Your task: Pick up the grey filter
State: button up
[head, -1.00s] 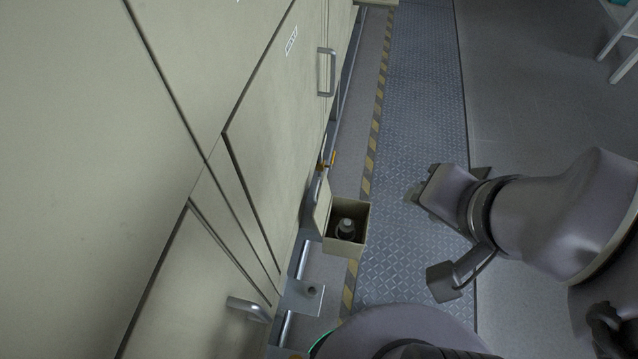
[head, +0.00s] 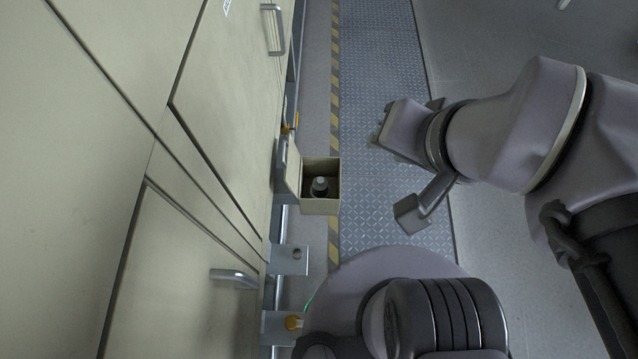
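A grey filter (head: 320,186) with a pale top stands inside a small open beige box (head: 321,206) on the side of the furnace. Its lower part is in the shadow of the box. My gripper (head: 378,137) is to the right of the box and a little above it in the picture, clear of the filter. The fingers are small and partly hidden by the wrist, so I cannot see whether they are apart. Nothing is visibly held.
Beige furnace panels (head: 215,110) with metal handles (head: 273,30) fill the left. The patterned metal walkway (head: 380,60) with a striped edge is clear.

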aim_at(320, 182)
jog(key=i+l+u, duration=0.15)
jog(key=l+u, duration=0.15)
jog(key=u, duration=0.15)
jog(key=i+l+u, duration=0.1)
jog(key=l+u, duration=0.3)
jog(key=i+l+u, duration=0.1)
jog(key=l+u, duration=0.2)
jog(key=u, duration=0.15)
jog(key=l+u, duration=0.45)
jog(key=j, duration=0.1)
